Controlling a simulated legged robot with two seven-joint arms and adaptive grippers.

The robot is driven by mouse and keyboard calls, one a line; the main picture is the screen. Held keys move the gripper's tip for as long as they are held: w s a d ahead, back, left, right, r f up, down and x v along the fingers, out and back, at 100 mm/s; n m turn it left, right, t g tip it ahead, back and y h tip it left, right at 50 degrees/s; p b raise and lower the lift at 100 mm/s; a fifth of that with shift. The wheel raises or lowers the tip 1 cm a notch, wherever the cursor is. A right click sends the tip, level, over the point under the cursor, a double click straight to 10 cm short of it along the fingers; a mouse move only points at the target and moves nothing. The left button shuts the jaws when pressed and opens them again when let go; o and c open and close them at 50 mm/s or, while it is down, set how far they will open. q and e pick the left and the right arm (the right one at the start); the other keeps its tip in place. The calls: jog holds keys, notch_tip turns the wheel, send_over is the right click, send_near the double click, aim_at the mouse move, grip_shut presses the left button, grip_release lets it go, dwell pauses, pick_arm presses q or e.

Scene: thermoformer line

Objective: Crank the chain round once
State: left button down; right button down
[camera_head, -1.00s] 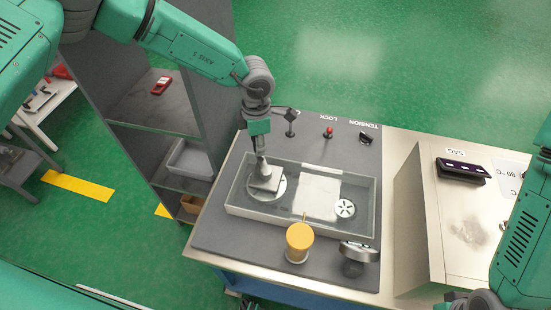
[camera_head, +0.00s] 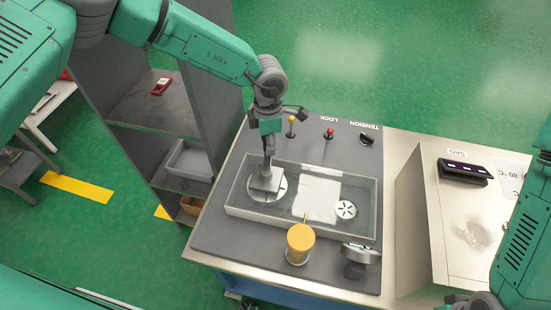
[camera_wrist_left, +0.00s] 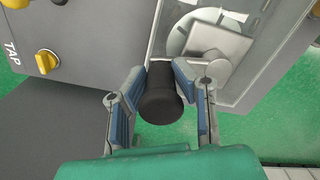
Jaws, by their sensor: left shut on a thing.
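My left gripper (camera_head: 266,163) is over the left end of a shallow clear-walled box (camera_head: 235,203) on the machine top. In the left wrist view its fingers (camera_wrist_left: 160,92) are shut on the black crank handle (camera_wrist_left: 159,103). The handle joins a grey crank arm (camera_wrist_left: 218,42) above a pale round disc (camera_wrist_left: 180,38). In the head view the disc (camera_head: 281,188) is partly hidden by the crank arm (camera_head: 266,181). A small spoked wheel (camera_head: 345,209) and a pale sheet (camera_head: 318,198) are to its right. My right gripper is not visible; only its arm shows.
A yellow-topped cylinder (camera_head: 300,238) and a dark round-topped knob (camera_head: 358,254) stand in front of the box. Yellow (camera_head: 291,119), red (camera_head: 328,132) and black (camera_head: 366,138) controls line the back. A metal cabinet (camera_head: 455,225) stands right, grey shelves (camera_head: 150,110) left.

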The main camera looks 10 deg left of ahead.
pick_arm(q)
jog(key=shift+w+r, duration=0.15)
jog(key=shift+w, duration=0.2)
jog(key=shift+d, duration=1.05)
jog(key=shift+s+d, duration=0.2)
jog(key=shift+d, duration=0.35)
jog(key=shift+s+d, duration=0.15)
jog(key=shift+d, duration=0.4)
jog(key=shift+s+d, duration=0.45)
jog(key=shift+d, duration=0.2)
jog(key=c, duration=1.4)
grip_release()
jog(key=shift+o, duration=1.3)
jog(key=shift+d, duration=0.1)
